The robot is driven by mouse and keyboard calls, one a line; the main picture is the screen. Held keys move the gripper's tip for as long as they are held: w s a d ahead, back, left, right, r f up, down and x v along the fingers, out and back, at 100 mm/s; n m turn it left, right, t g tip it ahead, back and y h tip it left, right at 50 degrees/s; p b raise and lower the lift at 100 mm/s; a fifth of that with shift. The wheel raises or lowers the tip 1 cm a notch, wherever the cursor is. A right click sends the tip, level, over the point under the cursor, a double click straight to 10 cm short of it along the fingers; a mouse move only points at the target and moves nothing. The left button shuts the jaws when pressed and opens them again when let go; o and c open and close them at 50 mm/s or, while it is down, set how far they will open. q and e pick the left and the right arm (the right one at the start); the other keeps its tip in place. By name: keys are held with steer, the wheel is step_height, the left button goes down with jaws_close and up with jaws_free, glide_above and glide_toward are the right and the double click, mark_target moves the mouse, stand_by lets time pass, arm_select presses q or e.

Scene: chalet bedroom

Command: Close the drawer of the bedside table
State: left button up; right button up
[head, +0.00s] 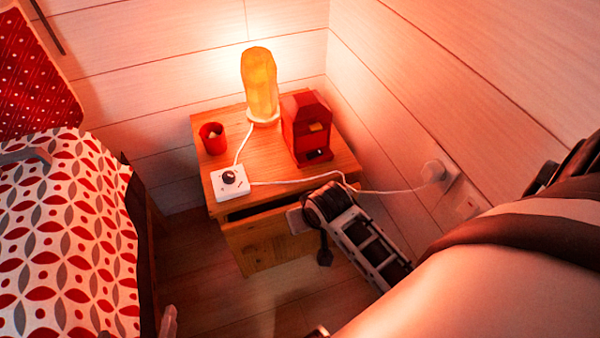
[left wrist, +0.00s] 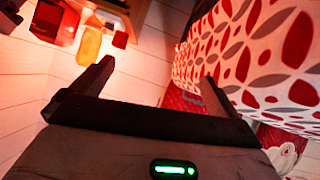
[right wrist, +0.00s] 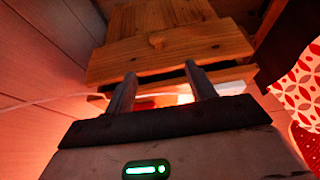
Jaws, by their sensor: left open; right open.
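The wooden bedside table (head: 335,150) stands in the corner. Its drawer (head: 265,245) is partly open, with a dark gap under the tabletop.
On the tabletop are a lit lamp (head: 260,80), a red cup (head: 212,138), a red box-like object (head: 306,130) and a white switch box (head: 230,182). A cable runs to the wall plug (head: 433,171). The bed (head: 60,230) is left; floor (head: 195,260) lies between.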

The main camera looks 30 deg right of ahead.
arm_select(q)
steer(key=shift+f+t+b, duration=0.3)
steer(key=shift+f+b, duration=0.85)
steer(key=shift+b, duration=1.95)
arm_select(e)
steer(key=x, duration=1.6)
steer(key=shift+s+d+g, duration=0.2)
steer(key=shift+s+g, duration=0.1)
steer(key=shift+s, duration=0.05)
arm_select(q)
steer(key=shift+s, duration=0.1)
